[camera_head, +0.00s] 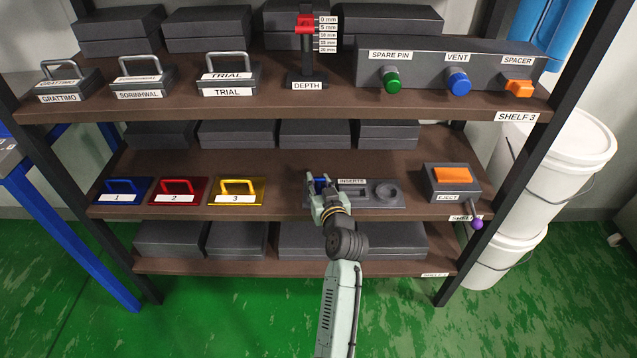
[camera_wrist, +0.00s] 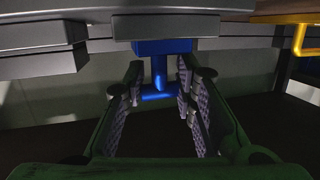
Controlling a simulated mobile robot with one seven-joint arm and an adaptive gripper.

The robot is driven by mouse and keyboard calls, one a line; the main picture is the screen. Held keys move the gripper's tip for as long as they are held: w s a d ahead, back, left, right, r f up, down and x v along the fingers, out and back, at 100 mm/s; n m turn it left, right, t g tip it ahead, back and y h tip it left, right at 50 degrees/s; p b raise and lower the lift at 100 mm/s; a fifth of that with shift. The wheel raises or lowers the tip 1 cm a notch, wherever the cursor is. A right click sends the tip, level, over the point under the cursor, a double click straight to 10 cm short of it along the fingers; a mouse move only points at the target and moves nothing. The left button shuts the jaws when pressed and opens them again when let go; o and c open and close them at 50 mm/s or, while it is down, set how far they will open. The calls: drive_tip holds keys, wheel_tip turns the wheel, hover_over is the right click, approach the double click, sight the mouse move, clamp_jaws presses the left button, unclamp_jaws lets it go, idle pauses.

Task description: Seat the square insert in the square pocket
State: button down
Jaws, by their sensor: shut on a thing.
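The blue insert (camera_wrist: 160,47) shows in the wrist view as a blue block with a stem and a crossbar between my fingers. My gripper also shows in the wrist view (camera_wrist: 160,95). The gripper hides the left end of the block, so I cannot see the square pocket or tell whether the insert is in it.
A slot (camera_head: 352,195) and a round pocket (camera_head: 386,191) show on the block. The eject box (camera_head: 453,189), with an orange button and purple-knobbed lever, stands to the right. A yellow-handled plate (camera_head: 238,198) lies to the left. Dark boxes stand behind; the shelf above overhangs.

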drive_tip(key=c, duration=1.3)
unclamp_jaws()
drive_tip(key=shift+f, duration=0.1)
drive_tip(key=shift+r, duration=0.25)
drive_tip(key=b+v, duration=0.2)
drive_tip(key=v, duration=1)
drive_tip(key=shift+f, duration=0.1)
